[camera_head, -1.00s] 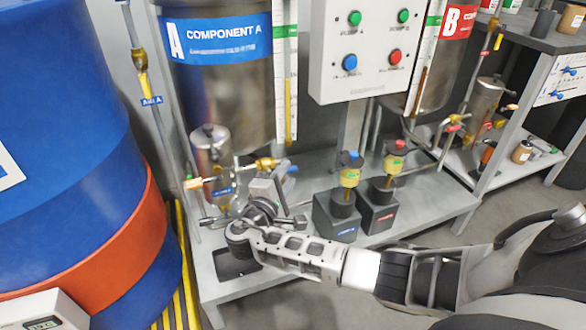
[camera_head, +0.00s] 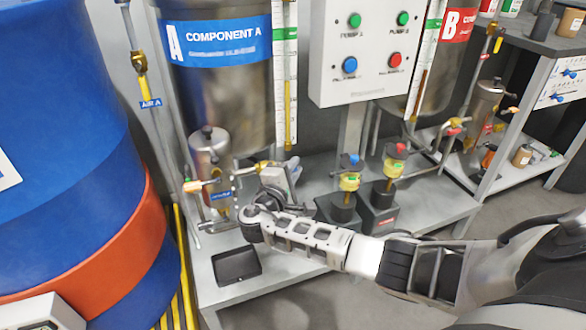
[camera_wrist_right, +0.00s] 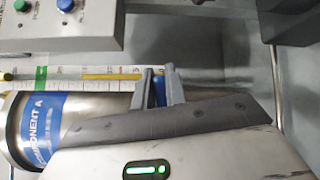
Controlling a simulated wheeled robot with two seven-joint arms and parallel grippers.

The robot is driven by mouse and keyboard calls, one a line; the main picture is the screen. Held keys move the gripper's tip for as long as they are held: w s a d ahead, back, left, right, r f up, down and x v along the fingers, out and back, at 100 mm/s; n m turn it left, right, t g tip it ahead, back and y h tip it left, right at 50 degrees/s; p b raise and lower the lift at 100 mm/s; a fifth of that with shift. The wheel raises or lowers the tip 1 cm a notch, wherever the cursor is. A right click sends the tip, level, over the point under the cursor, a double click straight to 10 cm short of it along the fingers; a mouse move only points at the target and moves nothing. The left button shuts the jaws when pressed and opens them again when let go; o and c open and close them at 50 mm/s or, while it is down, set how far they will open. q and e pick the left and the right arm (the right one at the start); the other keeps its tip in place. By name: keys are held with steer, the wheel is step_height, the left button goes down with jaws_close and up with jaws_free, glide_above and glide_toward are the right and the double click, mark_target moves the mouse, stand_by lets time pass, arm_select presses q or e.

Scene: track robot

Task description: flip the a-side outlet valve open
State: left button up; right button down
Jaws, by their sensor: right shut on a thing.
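The Component A tank (camera_head: 222,80) stands at the back with its blue label. The brass A-side outlet valve (camera_head: 262,167) sits low in front of it, partly behind my right gripper (camera_head: 290,170). In the right wrist view, a blue handle (camera_wrist_right: 159,91) shows between the two grey fingers of my right gripper (camera_wrist_right: 159,84), which is shut on it. Most of the handle is hidden by the fingers and the gripper body. My left gripper is not in view.
A filter cylinder (camera_head: 210,165) with an orange-handled valve (camera_head: 195,186) stands left of my gripper. Two pumps (camera_head: 340,203) stand to its right, below the control box (camera_head: 365,50). A dark tray (camera_head: 236,266) lies on the bench.

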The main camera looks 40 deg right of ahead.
steer(key=shift+f+m+y, duration=0.1)
steer(key=shift+m+y, duration=0.2)
steer(key=shift+f+p, duration=0.2)
steer(key=shift+p, duration=0.2)
steer(key=shift+f+m+g+y, duration=0.15)
steer(key=shift+m+g+y, duration=0.15)
steer(key=shift+m+y, duration=0.1)
steer(key=shift+f, duration=0.1)
steer(key=c, duration=1.4)
jaws_free()
steer(key=shift+c, duration=0.2)
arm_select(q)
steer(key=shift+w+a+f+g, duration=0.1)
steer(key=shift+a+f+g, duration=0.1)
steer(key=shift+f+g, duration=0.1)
